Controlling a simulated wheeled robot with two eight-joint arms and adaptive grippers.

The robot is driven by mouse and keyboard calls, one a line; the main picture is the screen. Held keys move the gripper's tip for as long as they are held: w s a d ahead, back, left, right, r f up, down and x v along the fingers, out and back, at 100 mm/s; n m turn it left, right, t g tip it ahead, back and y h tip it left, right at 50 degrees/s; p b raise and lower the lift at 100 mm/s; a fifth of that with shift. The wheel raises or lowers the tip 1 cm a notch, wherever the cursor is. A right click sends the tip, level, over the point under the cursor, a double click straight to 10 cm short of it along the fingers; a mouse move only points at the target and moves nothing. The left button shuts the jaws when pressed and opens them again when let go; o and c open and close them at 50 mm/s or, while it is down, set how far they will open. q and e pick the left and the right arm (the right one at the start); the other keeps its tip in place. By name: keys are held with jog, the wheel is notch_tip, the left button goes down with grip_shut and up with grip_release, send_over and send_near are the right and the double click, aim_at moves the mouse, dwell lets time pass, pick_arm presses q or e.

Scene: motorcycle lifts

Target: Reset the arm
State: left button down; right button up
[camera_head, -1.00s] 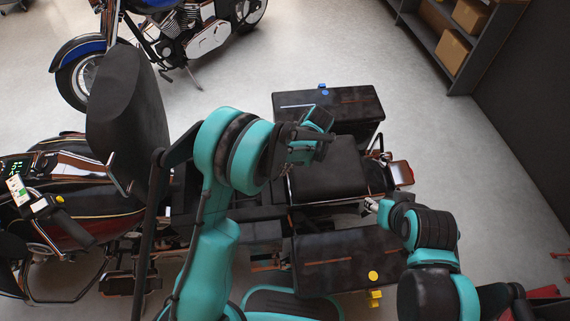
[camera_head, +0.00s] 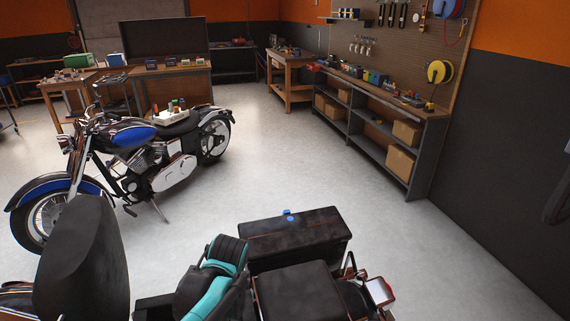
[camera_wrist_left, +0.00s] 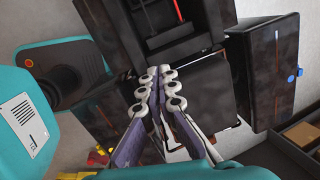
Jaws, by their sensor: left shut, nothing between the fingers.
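My left gripper (camera_wrist_left: 159,75) shows in the left wrist view with its two fingers together and nothing between them. It is above the black motorcycle's rear. In the head view only a teal and black link of my arm (camera_head: 222,265) shows at the bottom, beside the black seat (camera_head: 300,293); the gripper fingers do not show there. A black side case (camera_head: 293,238) with a blue knob (camera_head: 288,214) lies beyond the seat. The case also shows at the right of the left wrist view (camera_wrist_left: 274,65). My right gripper is in neither view.
A tall black backrest (camera_head: 82,262) stands at lower left. A blue motorcycle (camera_head: 130,160) stands on the open grey floor behind. A shelf unit with boxes (camera_head: 400,160) runs along the right wall, and workbenches (camera_head: 178,85) stand at the back.

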pick_arm(q)
jog(key=s+a+r+n+t+h, duration=0.1)
jog(key=s+a+r+n+t, duration=0.2)
jog(key=s+n, duration=0.8)
jog(key=shift+s+a+r+n+t+h, duration=0.25)
jog(key=shift+n+t, duration=0.65)
jog(key=shift+n, duration=1.9)
jog(key=shift+f, duration=0.1)
